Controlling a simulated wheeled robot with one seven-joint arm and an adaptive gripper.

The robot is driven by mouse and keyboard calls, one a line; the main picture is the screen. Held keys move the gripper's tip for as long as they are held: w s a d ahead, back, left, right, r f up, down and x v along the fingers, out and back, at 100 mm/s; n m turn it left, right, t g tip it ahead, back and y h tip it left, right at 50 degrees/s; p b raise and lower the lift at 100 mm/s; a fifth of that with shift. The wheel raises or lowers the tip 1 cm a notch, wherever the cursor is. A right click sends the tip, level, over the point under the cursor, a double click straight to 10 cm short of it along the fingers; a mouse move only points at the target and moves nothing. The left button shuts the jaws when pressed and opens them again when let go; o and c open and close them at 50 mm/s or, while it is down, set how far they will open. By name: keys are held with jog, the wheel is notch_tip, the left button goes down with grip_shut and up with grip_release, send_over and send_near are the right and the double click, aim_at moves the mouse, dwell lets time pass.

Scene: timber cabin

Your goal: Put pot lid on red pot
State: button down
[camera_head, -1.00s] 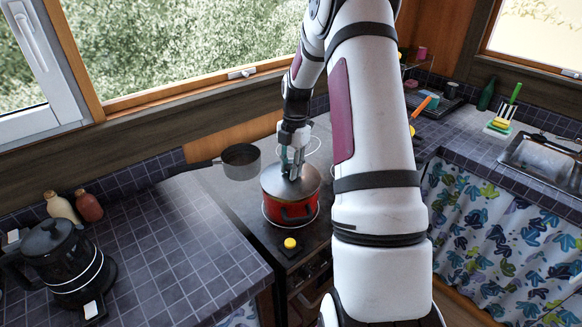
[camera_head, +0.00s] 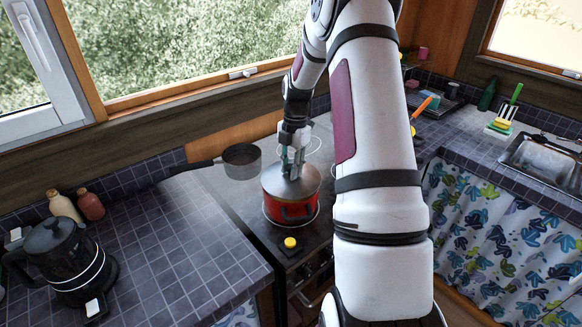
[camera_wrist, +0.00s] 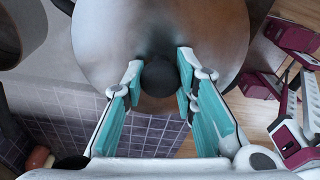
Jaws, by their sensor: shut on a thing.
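The red pot (camera_head: 288,211) stands on the stove in the head view. The metal pot lid (camera_head: 273,181) lies on its top and looks level, covering its opening. In the wrist view the lid (camera_wrist: 160,30) fills the upper middle, with its round black knob (camera_wrist: 160,77) between my fingertips. My gripper (camera_head: 292,177) is directly above the lid, shut on the knob; it also shows in the wrist view (camera_wrist: 159,75). The red pot's body is hidden under the lid in the wrist view. Whether the lid is fully seated on the rim is hard to tell.
A grey saucepan (camera_head: 241,163) stands left of the red pot, its handle pointing left. A black kettle (camera_head: 65,262) and two bottles (camera_head: 77,206) are on the left counter. A yellow knob (camera_head: 290,243) is in front of the pot. The tiled counter (camera_head: 185,250) between is clear.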

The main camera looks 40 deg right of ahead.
jog(key=shift+f, duration=0.65)
jog(key=c, duration=1.2)
grip_release()
notch_tip(320, 180, up, 12)
jog(key=d, duration=0.1)
jog(key=shift+d, duration=0.25)
jog(key=shift+w+a, duration=0.1)
jog(key=shift+w, duration=0.05)
